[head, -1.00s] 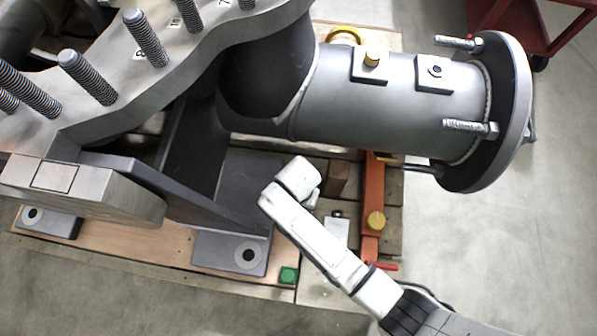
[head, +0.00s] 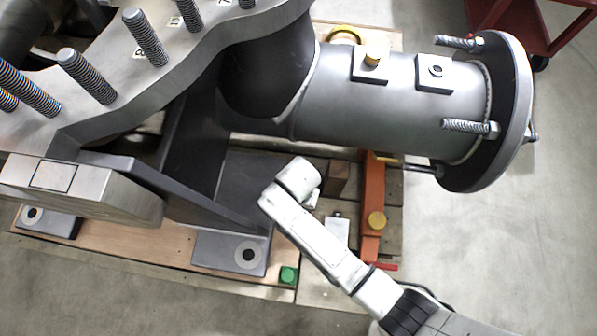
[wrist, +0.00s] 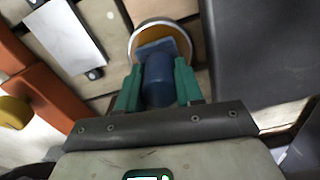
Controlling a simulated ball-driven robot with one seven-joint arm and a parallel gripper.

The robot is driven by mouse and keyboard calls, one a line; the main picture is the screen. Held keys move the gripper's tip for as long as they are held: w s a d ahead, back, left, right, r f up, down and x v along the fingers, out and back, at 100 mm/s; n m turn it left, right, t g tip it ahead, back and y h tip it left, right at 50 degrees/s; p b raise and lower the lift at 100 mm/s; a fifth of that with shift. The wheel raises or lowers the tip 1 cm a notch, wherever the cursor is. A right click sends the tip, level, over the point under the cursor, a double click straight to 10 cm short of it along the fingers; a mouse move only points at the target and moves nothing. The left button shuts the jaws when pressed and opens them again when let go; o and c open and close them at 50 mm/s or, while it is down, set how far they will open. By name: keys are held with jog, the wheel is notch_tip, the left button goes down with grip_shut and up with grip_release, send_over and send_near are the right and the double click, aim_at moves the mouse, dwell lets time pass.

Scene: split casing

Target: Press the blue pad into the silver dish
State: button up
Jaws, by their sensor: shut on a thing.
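My gripper (wrist: 158,88) shows in the wrist view with its two green fingers shut on the sides of the blue pad's rounded body (wrist: 158,72). The pad's flat blue end (wrist: 154,47) reaches over the round silver dish (wrist: 187,38), which has an orange-brown inside. The pad overlaps the dish in this view; I cannot tell whether it touches the bottom. The near part of the dish is partly hidden by the pad and fingers. In the head view my white arm reaches down beside the casing, and the gripper, pad and dish are hidden.
An orange stand (head: 371,205) with a yellow knob is to the right of my arm, near a pale plate (head: 337,232). A large grey pipe (head: 390,100) lies beyond. A dark grey support (head: 232,250) is at left. A green block (head: 288,275) sits on the pallet edge.

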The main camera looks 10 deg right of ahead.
jog(key=shift+f, duration=0.4)
dwell(1.9)
jog(key=shift+r, duration=0.1)
notch_tip(320, 180, up, 7)
jog(key=p, duration=0.8)
dwell(0.5)
